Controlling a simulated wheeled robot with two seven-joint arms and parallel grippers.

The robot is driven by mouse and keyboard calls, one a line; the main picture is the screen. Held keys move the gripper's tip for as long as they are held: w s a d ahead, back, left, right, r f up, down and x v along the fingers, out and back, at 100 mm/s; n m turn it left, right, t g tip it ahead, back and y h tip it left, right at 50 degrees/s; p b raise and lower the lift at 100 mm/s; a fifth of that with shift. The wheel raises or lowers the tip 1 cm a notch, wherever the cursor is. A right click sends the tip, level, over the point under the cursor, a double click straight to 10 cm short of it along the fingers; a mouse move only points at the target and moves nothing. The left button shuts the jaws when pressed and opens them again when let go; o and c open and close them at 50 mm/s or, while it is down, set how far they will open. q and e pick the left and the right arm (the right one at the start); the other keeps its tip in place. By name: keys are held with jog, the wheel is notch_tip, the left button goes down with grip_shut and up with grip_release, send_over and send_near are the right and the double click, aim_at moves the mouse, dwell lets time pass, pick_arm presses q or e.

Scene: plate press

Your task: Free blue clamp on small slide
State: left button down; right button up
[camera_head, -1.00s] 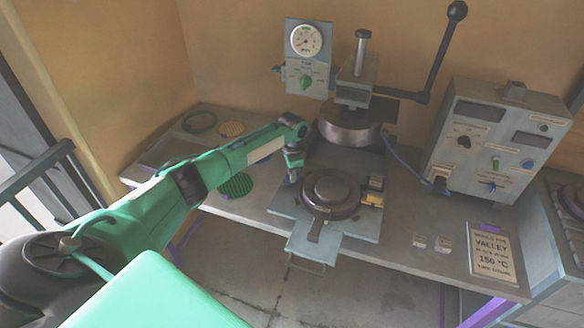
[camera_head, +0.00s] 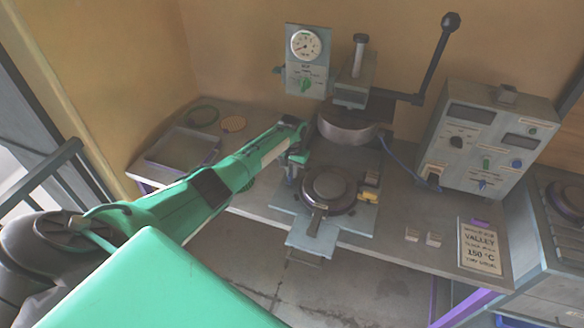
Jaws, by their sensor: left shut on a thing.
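The small slide (camera_head: 348,219) is a grey-blue plate on the bench, carrying a dark round mould (camera_head: 328,190) with a handle toward the front. My left gripper (camera_head: 291,178) points down at the slide's left rear edge, beside the mould. It is shut on a small part there, which I take to be the blue clamp; the gripper and arm hide most of it, and its colour is hard to tell. A yellow clamp (camera_head: 370,195) sits at the slide's right edge. My right gripper is out of view.
The press head (camera_head: 345,128) hangs behind the slide, with a long lever (camera_head: 436,62) at right. A control box (camera_head: 484,140) stands at right with a blue cable. A shallow tray (camera_head: 178,150) lies at left. Two small blocks (camera_head: 422,236) lie on the front bench.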

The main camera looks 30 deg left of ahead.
pick_arm(q)
jog(key=shift+n, duration=0.6)
jog(key=shift+p, duration=0.3)
jog(key=c, duration=1.4)
grip_release()
jog(key=shift+c, duration=0.2)
notch_tip(320, 180, up, 14)
jog(key=b, duration=0.3)
jog(key=shift+b, duration=0.3)
jog(key=shift+f, duration=0.1)
